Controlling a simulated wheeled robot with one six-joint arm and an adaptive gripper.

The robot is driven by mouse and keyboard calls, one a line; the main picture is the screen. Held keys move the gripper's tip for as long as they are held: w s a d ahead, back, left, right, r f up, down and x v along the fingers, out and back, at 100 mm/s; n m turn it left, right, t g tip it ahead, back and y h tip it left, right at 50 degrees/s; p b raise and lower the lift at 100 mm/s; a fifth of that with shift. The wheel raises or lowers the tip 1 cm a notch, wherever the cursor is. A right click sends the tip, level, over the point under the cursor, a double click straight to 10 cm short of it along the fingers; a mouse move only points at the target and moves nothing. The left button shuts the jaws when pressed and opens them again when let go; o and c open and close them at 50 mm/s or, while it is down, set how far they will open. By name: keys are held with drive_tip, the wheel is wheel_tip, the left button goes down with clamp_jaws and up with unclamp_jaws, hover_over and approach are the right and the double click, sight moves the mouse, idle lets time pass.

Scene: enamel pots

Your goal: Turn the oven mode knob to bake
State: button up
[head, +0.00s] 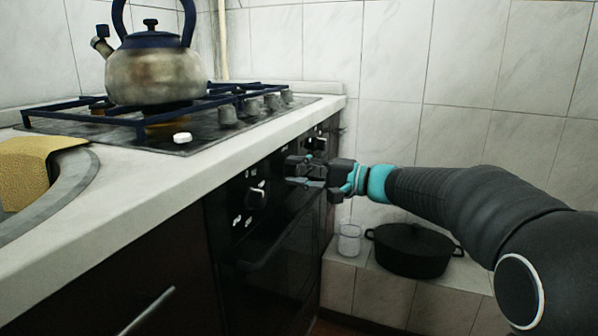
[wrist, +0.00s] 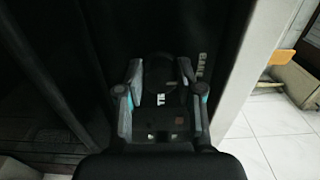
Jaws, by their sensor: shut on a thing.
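The black oven front (head: 285,225) has a control panel along its top, below the white counter. My gripper (head: 300,171) reaches in from the right and is at this panel. In the wrist view my gripper (wrist: 163,95) has a finger on each side of a dark round oven knob (wrist: 160,72) and is shut on it. The knob is dim there, and its pointer direction cannot be read.
A kettle (head: 155,75) stands on the gas hob (head: 190,135) above the oven. A black pot (head: 413,250) and a clear glass (head: 349,240) stand on a low tiled ledge to the right. A yellow cloth (head: 35,165) lies at the left. The oven handle (head: 280,245) runs below the panel.

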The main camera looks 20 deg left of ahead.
drive_tip(key=o, duration=1.1)
drive_tip(key=shift+a, duration=0.1)
drive_tip(key=shift+d, duration=0.65)
drive_tip(key=d, duration=0.7)
drive_tip(key=s+d, duration=0.1)
drive_tip(key=d, duration=0.2)
drive_tip(key=shift+d, duration=0.4)
